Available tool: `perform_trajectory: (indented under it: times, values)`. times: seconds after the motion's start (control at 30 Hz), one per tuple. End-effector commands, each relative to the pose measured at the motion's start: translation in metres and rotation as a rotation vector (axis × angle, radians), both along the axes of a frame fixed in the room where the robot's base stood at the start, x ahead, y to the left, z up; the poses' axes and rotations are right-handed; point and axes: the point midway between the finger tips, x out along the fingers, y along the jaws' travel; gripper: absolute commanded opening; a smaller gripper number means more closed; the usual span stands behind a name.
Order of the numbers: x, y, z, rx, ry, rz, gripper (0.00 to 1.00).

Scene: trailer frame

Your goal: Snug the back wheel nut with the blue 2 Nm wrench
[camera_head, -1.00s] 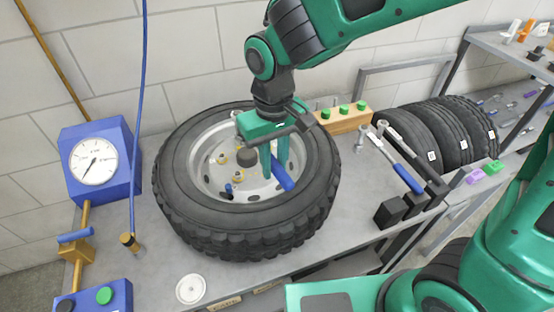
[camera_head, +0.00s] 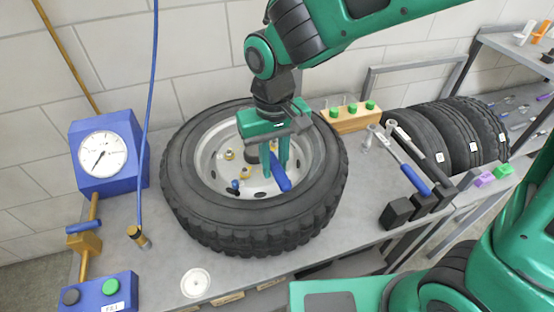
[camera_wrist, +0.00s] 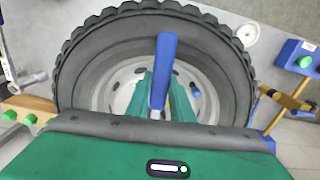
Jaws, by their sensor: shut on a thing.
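The wheel (camera_head: 180,190) lies flat on the bench, with brass-coloured nuts (camera_head: 245,172) showing in its pale rim (camera_head: 207,160). A small blue-and-black piece (camera_head: 235,187) is at the rim's near side. My gripper (camera_head: 274,160) is over the right half of the rim, fingers pointing down. It is shut on a blue-handled wrench (camera_head: 283,182), whose handle slants toward the near right. In the wrist view the blue handle (camera_wrist: 165,60) rises between the fingers. The wrench's head and the nut near it are hidden by the gripper. I cannot read the wrench's setting.
A gauge box (camera_head: 102,155) and a hanging blue hose (camera_head: 146,120) are at the left. A button box (camera_head: 98,292) is at front left. Another blue-handled wrench (camera_head: 415,180) lies on black blocks at the right. A wooden block with green pieces (camera_head: 352,120) stands behind the wheel.

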Motion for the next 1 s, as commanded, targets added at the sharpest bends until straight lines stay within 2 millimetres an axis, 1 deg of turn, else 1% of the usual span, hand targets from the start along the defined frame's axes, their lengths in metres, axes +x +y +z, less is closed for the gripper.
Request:
perform_trajectory:
  times: [0.6, 1.0]
  values:
    - [-0.005, 0.019, 0.001, 0.001, -0.002, -0.097, 0.0]
    - [-0.007, 0.021, 0.0, 0.001, -0.002, -0.109, 0.0]
